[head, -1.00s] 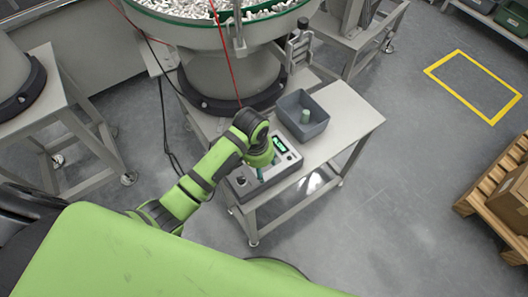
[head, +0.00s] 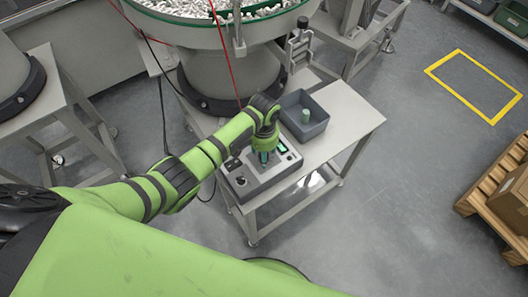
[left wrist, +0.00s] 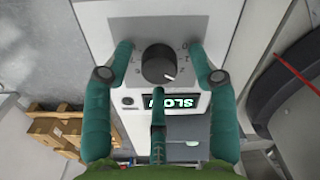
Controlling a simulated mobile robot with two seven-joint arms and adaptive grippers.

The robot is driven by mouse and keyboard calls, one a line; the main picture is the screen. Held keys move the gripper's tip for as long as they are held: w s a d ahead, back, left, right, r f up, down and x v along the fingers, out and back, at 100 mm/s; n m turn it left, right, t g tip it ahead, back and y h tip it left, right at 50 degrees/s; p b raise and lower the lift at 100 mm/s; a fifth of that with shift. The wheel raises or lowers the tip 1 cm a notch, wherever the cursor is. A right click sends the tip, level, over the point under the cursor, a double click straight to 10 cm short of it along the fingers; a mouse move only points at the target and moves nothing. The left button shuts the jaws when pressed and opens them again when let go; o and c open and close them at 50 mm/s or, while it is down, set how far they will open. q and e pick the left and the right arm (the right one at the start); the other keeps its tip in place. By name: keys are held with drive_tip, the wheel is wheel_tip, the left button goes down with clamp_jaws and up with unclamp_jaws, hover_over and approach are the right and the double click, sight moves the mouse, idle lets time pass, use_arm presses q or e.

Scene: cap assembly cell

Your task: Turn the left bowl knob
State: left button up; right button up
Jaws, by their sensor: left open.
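The grey control box (head: 262,183) sits on the bench below the bowl. In the left wrist view a round black knob (left wrist: 158,64) with a white pointer mark stands on its panel. A lit display (left wrist: 178,103) beside the knob reads SLOW, upside down in this view. My left gripper (head: 263,157) is over the box; its teal fingers (left wrist: 160,75) are open, two flanking the knob and one between them near the display. No finger visibly touches the knob. In the head view the gripper hides this knob. My right gripper is not seen.
A grey bin (head: 303,128) holding a pale green cylinder (head: 307,116) stands beside the box. The large feeder bowl (head: 232,42), full of white parts, rises behind. The bench's right part (head: 350,118) is clear. A wooden pallet (head: 490,195) lies at right.

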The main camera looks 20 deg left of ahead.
use_arm(q)
drive_tip(key=c, duration=1.1)
drive_tip(key=shift+c, duration=0.2)
drive_tip(key=shift+w, duration=0.1)
drive_tip(key=shift+r+m+p, duration=0.15)
drive_tip(key=shift+m+p, duration=0.25)
drive_tip(key=shift+m, duration=0.1)
drive_tip(key=shift+m+p, duration=0.35)
drive_tip(key=shift+m, duration=0.25)
drive_tip(key=shift+m+p, duration=0.55)
drive_tip(key=shift+m, duration=1.15)
drive_tip(key=shift+d, duration=0.1)
